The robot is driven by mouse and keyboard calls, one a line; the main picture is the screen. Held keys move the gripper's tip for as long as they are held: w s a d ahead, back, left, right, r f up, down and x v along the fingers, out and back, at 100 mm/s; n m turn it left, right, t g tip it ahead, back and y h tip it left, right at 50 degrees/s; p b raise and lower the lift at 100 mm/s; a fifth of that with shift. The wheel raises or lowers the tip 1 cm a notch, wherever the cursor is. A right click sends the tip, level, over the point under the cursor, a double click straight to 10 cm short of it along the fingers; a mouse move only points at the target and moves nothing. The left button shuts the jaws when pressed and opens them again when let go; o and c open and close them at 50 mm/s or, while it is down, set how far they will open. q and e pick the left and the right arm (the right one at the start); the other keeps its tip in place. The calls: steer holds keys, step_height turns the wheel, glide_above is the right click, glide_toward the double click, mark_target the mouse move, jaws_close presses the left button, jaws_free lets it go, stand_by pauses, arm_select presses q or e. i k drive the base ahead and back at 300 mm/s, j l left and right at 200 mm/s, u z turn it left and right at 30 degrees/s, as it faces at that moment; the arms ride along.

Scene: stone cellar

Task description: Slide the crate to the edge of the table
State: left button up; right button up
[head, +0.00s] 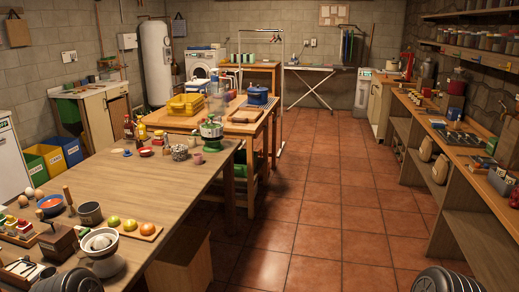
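A yellow crate-like container (186,104) sits on the wooden table (170,122) in the middle distance, near its far left part. It is small in view, and its contents are unclear. A small crate or tray (28,240) holding red and green items stands at the left of the near table (165,195). I cannot tell which of these is the task's crate. Neither of my grippers shows; only dark rounded parts of my own body appear at the bottom edge.
Shelving (465,185) lines the right wall. The tiled floor (325,190) between is clear.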

mark_target(189, 105)
steer(key=i+z, duration=0.25)
steer(key=i, duration=2)
steer(key=i+l+u, duration=0.15)
steer(key=i+u, duration=0.3)
steer(key=i, duration=0.25)
steer(key=i+l+u, duration=0.4)
steer(key=i, duration=0.25)
steer(key=i+l+u, duration=0.45)
steer(key=i+l, duration=0.15)
